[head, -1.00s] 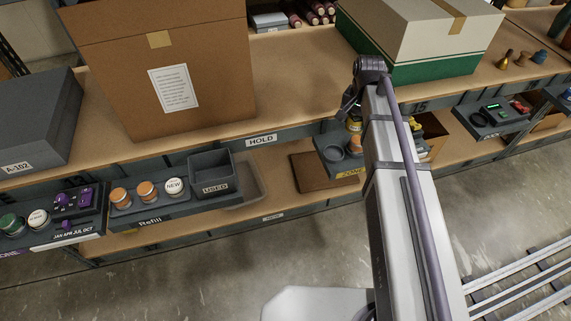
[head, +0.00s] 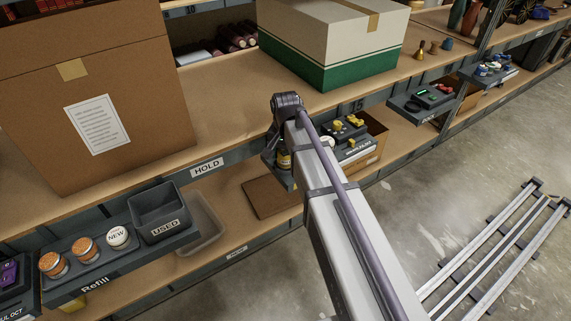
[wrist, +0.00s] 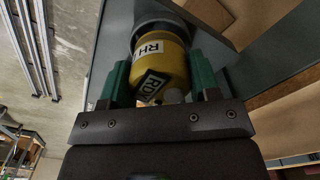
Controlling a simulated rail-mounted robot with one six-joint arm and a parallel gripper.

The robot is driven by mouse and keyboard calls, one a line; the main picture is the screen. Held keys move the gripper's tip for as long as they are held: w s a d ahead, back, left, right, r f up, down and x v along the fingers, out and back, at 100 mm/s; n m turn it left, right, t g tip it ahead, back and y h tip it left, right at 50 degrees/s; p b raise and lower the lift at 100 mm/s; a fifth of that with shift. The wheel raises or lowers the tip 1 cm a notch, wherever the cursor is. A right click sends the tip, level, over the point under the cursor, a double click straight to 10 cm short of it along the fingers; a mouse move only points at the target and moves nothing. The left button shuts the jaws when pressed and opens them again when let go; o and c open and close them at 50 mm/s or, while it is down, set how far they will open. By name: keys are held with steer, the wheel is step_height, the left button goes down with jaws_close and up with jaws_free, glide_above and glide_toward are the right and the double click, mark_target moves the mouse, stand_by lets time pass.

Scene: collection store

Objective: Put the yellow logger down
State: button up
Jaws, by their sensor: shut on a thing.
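The yellow logger (wrist: 162,62) is a yellow cylinder with white labels reading RH and partly hidden lettering. In the wrist view it sits between the green-padded fingers of my gripper (wrist: 160,85), which is shut on it. Its far end is by a dark round shape on a grey surface (wrist: 104,50); I cannot tell whether it touches. In the head view only a sliver of the logger (head: 284,160) shows beside my gripper (head: 277,155), in front of the shelf edge.
A grey tray with yellow pieces (head: 345,135) stands right of my arm. A Refill tray (head: 120,268) with orange-topped jars and a bin marked USED (head: 160,212) is at the left. A white and green box (head: 335,40) and a large brown carton (head: 90,100) stand on the upper shelf.

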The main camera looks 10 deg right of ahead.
steer(key=shift+f, duration=0.95)
steer(key=o, duration=1.1)
steer(key=shift+r, duration=0.1)
steer(key=shift+c, duration=0.2)
step_height(320, 180, up, 13)
steer(key=p, duration=1.3)
steer(key=s+n, duration=0.6)
steer(key=s, duration=1.1)
step_height(320, 180, up, 12)
steer(key=p, duration=1.2)
steer(key=shift+r, duration=0.15)
